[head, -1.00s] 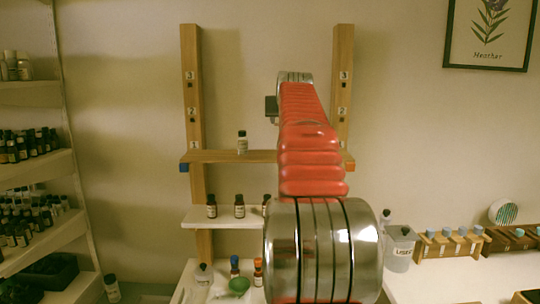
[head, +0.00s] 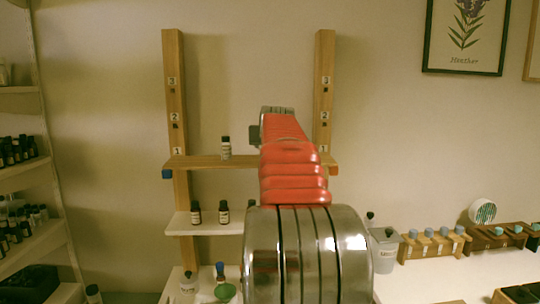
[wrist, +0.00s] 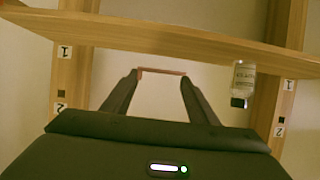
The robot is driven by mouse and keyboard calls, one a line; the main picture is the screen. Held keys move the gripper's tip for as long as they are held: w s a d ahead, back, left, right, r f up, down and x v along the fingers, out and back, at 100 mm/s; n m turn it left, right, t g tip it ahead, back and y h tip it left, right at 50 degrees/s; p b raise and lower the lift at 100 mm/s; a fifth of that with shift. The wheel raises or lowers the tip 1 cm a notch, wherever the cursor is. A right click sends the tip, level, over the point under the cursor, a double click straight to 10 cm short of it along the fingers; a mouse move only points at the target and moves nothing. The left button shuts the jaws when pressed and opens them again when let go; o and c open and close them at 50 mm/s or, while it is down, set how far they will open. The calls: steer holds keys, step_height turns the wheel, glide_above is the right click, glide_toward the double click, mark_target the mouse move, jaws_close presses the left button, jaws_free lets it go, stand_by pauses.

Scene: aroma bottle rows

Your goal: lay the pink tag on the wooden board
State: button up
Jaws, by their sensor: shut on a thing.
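The wooden board (head: 205,162) is a shelf across two wooden uprights in the head view, with a blue end on its left. A small dark-capped bottle (head: 226,148) stands on it left of my arm. In the wrist view the board (wrist: 150,34) crosses the top and the bottle (wrist: 243,78) appears upside down. My gripper (wrist: 161,73) is shut on the pink tag (wrist: 162,71), a thin pinkish strip between the fingertips. The tag appears close to the board's edge in the picture; I cannot tell whether they touch. My arm hides the tag in the head view.
A white shelf (head: 178,226) with small bottles is below the board. A bottle rack (head: 15,176) stands at the far left.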

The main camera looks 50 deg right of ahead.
steer(key=shift+f, duration=1.75)
steer(key=o, duration=1.1)
steer(key=shift+v, duration=6)
